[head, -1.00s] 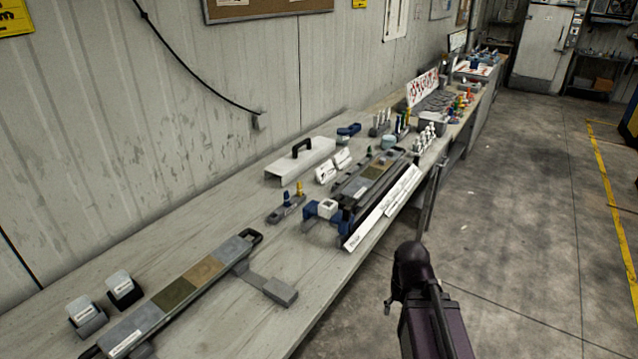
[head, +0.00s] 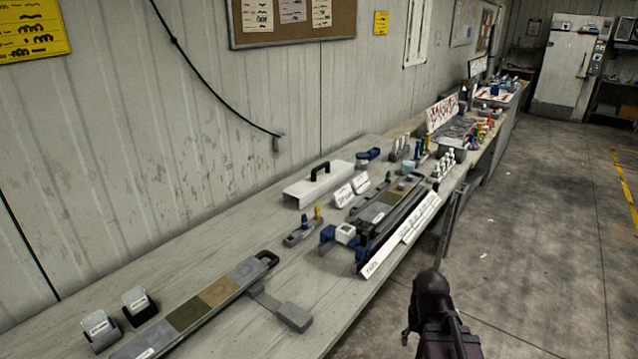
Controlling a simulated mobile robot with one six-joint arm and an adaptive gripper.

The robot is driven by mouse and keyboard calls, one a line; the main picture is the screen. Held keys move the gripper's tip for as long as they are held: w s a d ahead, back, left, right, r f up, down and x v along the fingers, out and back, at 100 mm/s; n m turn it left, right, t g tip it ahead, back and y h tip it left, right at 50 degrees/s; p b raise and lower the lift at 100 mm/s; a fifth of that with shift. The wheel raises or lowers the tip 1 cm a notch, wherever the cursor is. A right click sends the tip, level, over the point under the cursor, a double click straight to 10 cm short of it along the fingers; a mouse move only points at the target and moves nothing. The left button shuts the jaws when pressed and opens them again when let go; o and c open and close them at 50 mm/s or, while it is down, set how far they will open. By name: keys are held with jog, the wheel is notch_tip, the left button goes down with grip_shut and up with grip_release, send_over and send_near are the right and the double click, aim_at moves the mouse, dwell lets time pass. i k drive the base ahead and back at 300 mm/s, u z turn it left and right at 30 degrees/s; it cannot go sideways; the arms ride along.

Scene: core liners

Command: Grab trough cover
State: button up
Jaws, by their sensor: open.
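The trough cover (head: 309,187) is a long white lid with a black arched handle on top. It lies on the bench toward the wall, left of the dark trough (head: 405,193) that holds a segmented core. Its handle stands up and nothing covers it. A dark, rounded part of my own arm (head: 434,300) shows at the bottom right, in front of the bench edge and well apart from the cover. I make out no gripper fingers there.
Two small white signs (head: 343,195) stand right of the cover. A small holder with blue and yellow pieces (head: 303,235) is in front. A long segmented core tray (head: 215,292) lies nearer. Several bottles crowd the far bench. The floor (head: 530,240) at right is clear.

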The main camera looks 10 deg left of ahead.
aim_at(323, 177)
jog(key=z, duration=0.45)
jog(key=k, duration=1.35)
jog(key=z, duration=0.8)
jog(key=i, duration=2.75)
jog(key=u, duration=0.4)
jog(key=i, duration=0.75)
jog(key=u, duration=0.3)
